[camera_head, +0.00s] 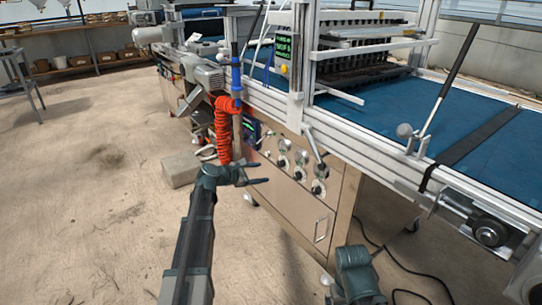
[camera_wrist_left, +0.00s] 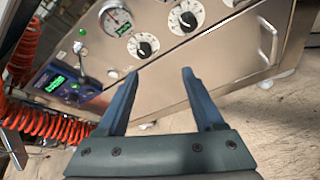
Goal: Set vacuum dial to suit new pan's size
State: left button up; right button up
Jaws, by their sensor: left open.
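My left gripper (camera_head: 256,174) is open and empty in front of the steel control panel (camera_head: 275,190) of the seeder. In the left wrist view the open fingers (camera_wrist_left: 160,74) point at the panel, apart from its knobs. A black-knobbed white dial (camera_wrist_left: 144,46) lies just beyond the fingertips, between them in the picture. I cannot read which dial is marked vacuum. No new pan can be made out.
An orange coiled hose (camera_head: 223,130) hangs left of the panel, close to my left gripper. A small box with a green display (camera_wrist_left: 60,82) is on the panel's left. A door handle (camera_head: 321,229) sticks out lower right. The blue belt (camera_head: 390,100) runs above.

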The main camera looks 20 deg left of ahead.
aim_at(279, 164)
pick_arm(q)
jog(key=shift+n+t, duration=0.3)
jog(key=shift+n, duration=0.2)
jog(key=w+d+f+b, duration=0.1)
jog(key=w, duration=0.2)
jog(key=w+f+b, duration=0.1)
jog(key=w+b, duration=0.1)
jog(key=w, duration=0.2)
jog(key=w+d+f+b, duration=0.1)
jog(key=w, duration=0.3)
jog(key=shift+d+f, duration=0.1)
jog(key=shift+d, duration=0.2)
jog(key=shift+b+x, duration=0.4)
jog(key=shift+x, duration=0.45)
pick_arm(e)
jog(key=shift+w+a+f, duration=0.1)
jog(key=shift+a+f, duration=0.05)
jog(key=shift+f, duration=1)
jog(key=shift+a+f, duration=0.15)
jog(key=shift+f, duration=0.95)
pick_arm(q)
grip_shut()
